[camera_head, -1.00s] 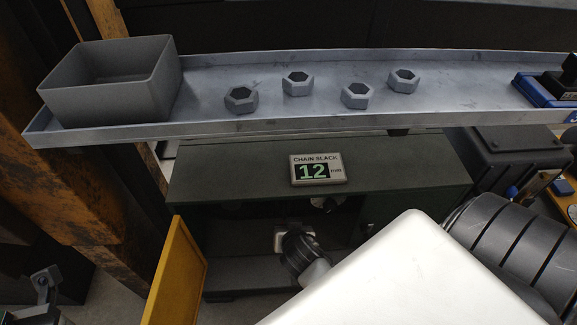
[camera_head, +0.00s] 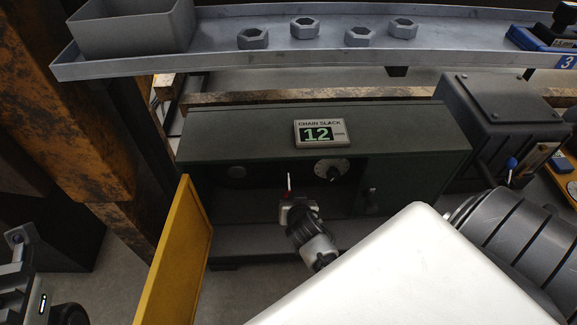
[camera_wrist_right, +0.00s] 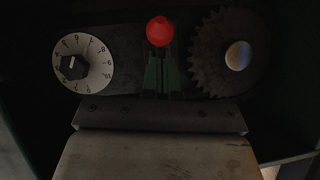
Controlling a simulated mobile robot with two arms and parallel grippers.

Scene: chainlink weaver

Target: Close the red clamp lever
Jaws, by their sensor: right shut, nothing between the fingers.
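The red clamp lever (camera_head: 289,183) stands upright inside the open dark green cabinet in the head view. Its round red knob (camera_wrist_right: 160,31) is at the top middle of the right wrist view. My right gripper (camera_head: 297,208) reaches into the cabinet, just in front of the lever. In the wrist view its narrow fingers (camera_wrist_right: 161,76) are together and empty, with the knob beyond their tips. I cannot tell whether they touch the lever; its lower part is hidden behind them. Part of my left gripper (camera_head: 20,262) shows at the left edge, its jaws unclear.
A numbered dial (camera_wrist_right: 83,63) and a toothed gear (camera_wrist_right: 230,53) flank the lever. The cabinet (camera_head: 230,150) carries a display (camera_head: 320,133) reading 12. Its yellow door (camera_head: 178,255) stands open at left. A metal tray (camera_head: 215,55) with several nuts spans above.

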